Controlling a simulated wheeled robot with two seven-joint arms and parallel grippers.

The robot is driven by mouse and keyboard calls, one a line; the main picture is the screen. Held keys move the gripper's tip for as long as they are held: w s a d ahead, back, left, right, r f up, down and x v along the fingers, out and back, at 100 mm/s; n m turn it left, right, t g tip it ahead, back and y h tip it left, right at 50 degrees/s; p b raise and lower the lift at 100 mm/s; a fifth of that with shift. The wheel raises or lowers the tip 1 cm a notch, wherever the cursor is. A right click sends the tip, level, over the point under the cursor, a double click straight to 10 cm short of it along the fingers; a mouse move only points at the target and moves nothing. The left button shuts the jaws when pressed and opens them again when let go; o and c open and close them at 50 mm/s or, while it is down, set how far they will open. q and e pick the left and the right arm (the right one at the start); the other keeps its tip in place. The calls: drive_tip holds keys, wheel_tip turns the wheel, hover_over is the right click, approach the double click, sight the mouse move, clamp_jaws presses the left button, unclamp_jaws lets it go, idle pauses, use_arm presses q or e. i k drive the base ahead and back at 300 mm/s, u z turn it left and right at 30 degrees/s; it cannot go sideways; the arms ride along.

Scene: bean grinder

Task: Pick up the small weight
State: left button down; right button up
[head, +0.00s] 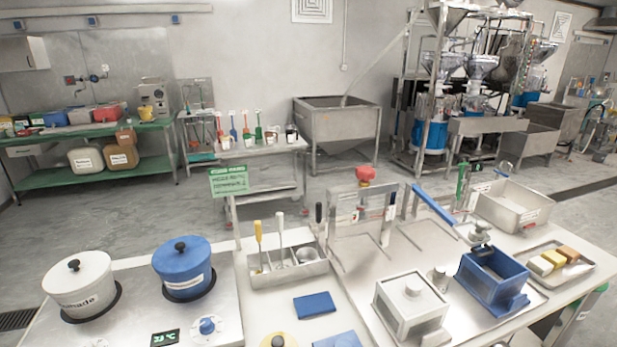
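A small grey metal cylinder (440,279) stands on the steel worktop between the white lidded box and the blue box; it looks like a small weight, but I cannot tell for sure. Neither of my grippers is in the head view, so nothing is seen near or touching the cylinder.
The white lidded box (411,304) stands close left of the cylinder. A tray with yellow and brown blocks (586,268) lies to the right. A steel caddy with tools (288,272), a blue pad (314,305), and white (80,282) and blue (183,264) pots stand left.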

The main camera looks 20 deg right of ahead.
sight(477, 234)
drive_tip(key=z, duration=3.15)
drive_tip(key=i, duration=4.45)
drive_tip(key=u, duration=2.8)
